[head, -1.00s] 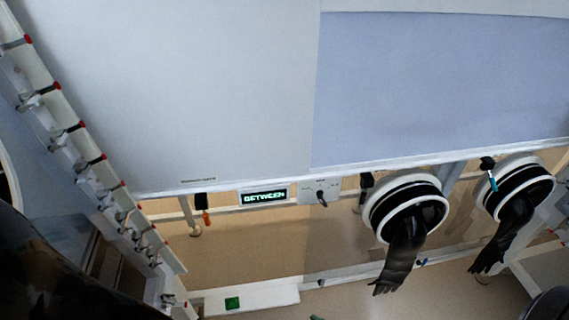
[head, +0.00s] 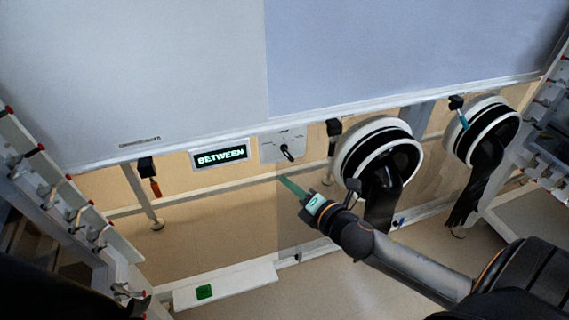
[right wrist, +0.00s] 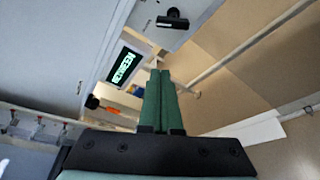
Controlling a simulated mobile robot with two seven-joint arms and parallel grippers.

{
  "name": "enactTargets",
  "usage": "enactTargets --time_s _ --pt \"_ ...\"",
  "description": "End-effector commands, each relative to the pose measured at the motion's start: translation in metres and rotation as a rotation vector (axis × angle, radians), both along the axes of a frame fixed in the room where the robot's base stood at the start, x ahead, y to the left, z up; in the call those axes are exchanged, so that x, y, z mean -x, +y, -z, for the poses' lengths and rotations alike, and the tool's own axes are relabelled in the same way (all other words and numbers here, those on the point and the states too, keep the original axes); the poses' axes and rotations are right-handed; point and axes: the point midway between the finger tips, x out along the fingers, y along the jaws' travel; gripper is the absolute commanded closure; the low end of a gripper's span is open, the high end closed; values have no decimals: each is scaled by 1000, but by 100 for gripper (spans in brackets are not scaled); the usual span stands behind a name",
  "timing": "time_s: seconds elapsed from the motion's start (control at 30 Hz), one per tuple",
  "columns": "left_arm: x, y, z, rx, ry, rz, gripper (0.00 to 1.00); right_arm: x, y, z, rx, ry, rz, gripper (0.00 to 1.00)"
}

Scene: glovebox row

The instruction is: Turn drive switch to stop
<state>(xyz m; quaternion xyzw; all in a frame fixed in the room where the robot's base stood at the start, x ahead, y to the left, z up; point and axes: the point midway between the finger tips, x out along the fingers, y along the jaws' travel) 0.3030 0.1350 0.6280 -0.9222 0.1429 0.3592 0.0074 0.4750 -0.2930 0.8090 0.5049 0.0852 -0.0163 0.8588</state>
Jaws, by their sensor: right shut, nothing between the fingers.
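The drive switch (head: 287,152) is a black lever knob on a light grey plate (head: 270,147) under the cabinet's front edge. It sits tilted on the plate; its markings are too small to read. It also shows at the top of the right wrist view (right wrist: 173,20). A display (head: 220,156) left of the plate reads "BETWEEN". My right gripper (head: 284,180) has green fingers, shut and empty, a little below the switch plate and apart from it. The fingers also show in the right wrist view (right wrist: 158,92). My left gripper is not in view.
Two round glove ports with black gloves (head: 378,160) (head: 487,135) stand right of the switch. A black clip with an orange-handled tool (head: 155,187) hangs at left. A white box with a green button (head: 204,292) lies low. Racks flank both sides.

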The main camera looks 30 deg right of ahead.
Motion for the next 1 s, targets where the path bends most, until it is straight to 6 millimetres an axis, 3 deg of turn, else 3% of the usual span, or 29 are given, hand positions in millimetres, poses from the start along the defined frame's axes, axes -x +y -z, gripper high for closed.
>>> enactTargets --time_s 0.5,0.7,1.0 --pt "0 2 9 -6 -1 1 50 -80 4 13 -4 -1 2 100" --pt "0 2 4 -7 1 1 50 -70 -21 -1 -1 3 1 100" --pt "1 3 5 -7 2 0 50 -68 -29 -6 -4 2 1 100"
